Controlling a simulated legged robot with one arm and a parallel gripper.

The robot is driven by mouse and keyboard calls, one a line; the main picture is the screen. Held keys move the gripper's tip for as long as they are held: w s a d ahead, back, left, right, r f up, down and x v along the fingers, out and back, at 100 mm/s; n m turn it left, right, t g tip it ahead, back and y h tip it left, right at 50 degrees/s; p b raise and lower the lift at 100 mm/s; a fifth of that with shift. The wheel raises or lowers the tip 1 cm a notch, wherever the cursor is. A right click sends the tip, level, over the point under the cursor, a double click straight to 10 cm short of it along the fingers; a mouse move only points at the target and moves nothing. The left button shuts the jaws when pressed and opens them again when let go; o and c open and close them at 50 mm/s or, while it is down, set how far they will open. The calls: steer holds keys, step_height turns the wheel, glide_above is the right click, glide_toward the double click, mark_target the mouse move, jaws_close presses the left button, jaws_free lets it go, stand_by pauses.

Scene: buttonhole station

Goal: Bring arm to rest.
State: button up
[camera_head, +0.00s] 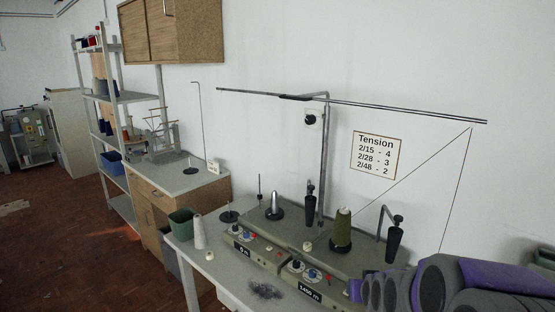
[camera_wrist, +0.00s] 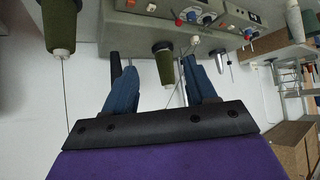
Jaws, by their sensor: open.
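My gripper (camera_wrist: 160,68) shows in the wrist view, where the picture is upside down. Its two blue fingers stand apart, open. A green yarn cone (camera_wrist: 165,64) appears in the gap between them, seemingly beyond the fingertips; I cannot tell the exact distance. Nothing looks gripped. In the head view my grey and purple arm (camera_head: 440,285) fills the lower right corner, and its gripper cannot be made out there.
A winding machine (camera_head: 255,245) with dials stands on the table, bearing a green cone (camera_head: 342,228). A metal rod frame (camera_head: 324,150) rises behind it with thread running down. Another green cone (camera_wrist: 60,22) shows in the wrist view. Floor (camera_head: 60,250) at left looks open.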

steer(key=s+a+g, duration=0.2)
steer(key=s+g, duration=0.1)
steer(key=s, duration=0.9)
steer(key=s+a+r+g, duration=0.1)
steer(key=s+a+g, duration=0.2)
steer(key=s, duration=1)
steer(key=s+a+n+g, duration=0.1)
steer(key=s+g, duration=0.4)
steer(key=s, duration=0.8)
steer(key=shift+s+a+r+y, duration=0.25)
steer(key=shift+a+r+y, duration=0.15)
steer(key=shift+a, duration=0.5)
steer(key=shift+c, duration=0.4)
